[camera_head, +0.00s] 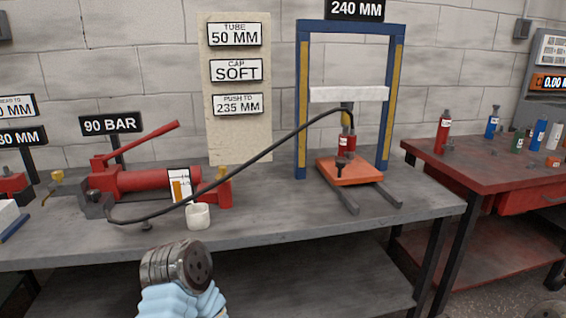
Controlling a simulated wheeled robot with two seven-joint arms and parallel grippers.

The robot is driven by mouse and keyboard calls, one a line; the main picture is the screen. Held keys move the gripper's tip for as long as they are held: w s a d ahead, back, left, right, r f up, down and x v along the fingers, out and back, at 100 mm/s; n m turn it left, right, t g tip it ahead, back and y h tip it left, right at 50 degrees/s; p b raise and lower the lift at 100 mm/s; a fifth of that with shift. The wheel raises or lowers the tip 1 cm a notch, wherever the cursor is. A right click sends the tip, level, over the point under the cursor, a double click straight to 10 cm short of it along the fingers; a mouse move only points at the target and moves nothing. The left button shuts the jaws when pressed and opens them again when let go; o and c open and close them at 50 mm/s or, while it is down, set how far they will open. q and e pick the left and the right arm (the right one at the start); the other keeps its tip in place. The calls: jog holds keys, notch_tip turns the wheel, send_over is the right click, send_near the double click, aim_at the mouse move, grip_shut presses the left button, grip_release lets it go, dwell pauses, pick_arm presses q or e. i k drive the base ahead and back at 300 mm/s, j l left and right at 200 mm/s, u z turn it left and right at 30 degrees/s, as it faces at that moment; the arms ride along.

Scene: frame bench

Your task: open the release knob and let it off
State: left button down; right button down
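A red hand pump (150,180) with a raised red lever (140,145) lies on the left half of the grey bench. A small brass-yellow knob (57,176) shows at the left end of the pump, beside its dark end block (97,206); I take it for the release knob, but its setting is too small to tell. A black hose (250,163) runs from the pump to a red cylinder (348,140) in the blue press frame (302,110). A grey, round jointed part of mine (176,266) shows at the bottom, below the bench edge. Neither gripper's fingers show.
A white cup (197,217) stands at the bench's front, before the pump. An orange plate (349,171) sits in the press. Signs (110,124) stand behind. A red table (490,160) with small bottles is at right. The bench front (280,215) is clear.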

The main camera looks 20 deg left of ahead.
aim_at(94, 195)
jog(key=u, duration=1.45)
jog(key=j+z, duration=0.15)
jog(key=z, duration=0.25)
jog(key=j+z, duration=0.2)
jog(key=z, duration=0.2)
jog(key=j+z, duration=0.2)
jog(key=j, duration=0.25)
jog(key=k+j+z, duration=0.2)
jog(key=j, duration=0.25)
jog(key=j+z, duration=0.2)
jog(key=j, duration=0.25)
jog(key=k+j+z, duration=0.15)
jog(key=j, duration=0.25)
